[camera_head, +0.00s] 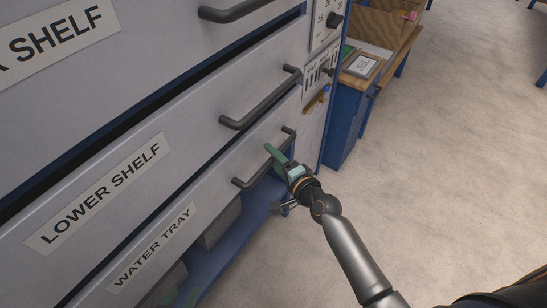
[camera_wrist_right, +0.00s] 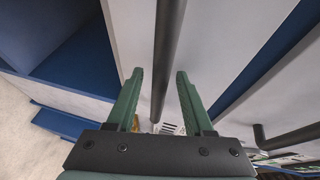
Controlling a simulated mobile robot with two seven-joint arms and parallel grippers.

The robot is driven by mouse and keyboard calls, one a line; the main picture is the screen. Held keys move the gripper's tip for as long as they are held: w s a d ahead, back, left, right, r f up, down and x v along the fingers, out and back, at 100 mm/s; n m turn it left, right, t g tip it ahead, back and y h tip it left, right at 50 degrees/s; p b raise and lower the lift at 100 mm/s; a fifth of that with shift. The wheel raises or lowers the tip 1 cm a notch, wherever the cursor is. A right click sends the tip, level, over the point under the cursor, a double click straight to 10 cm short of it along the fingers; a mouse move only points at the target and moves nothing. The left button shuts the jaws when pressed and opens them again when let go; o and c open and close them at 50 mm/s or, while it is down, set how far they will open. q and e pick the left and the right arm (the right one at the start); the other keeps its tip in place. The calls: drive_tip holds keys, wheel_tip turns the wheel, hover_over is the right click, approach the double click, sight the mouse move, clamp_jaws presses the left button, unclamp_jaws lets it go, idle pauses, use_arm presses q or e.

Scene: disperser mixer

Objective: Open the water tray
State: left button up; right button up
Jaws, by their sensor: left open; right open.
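The water tray (camera_head: 212,196) is the lowest grey drawer front, with a "WATER TRAY" label (camera_head: 152,246); it appears closed. Its dark bar handle (camera_head: 249,179) is at the front's far end. My right gripper (camera_head: 272,152) is at this handle with its green fingers spread. In the right wrist view, a dark bar (camera_wrist_right: 167,60) runs between the open fingers (camera_wrist_right: 157,78), with space on both sides.
The lower shelf (camera_head: 190,130) with its own handle (camera_head: 262,101) is directly above. A control panel (camera_head: 322,68) is at the cabinet's far end. A blue base frame (camera_head: 228,246) runs below. A wooden bench (camera_head: 352,88) stands beyond; the floor at right is clear.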

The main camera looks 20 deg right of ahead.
clamp_jaws()
idle(0.4)
idle(1.0)
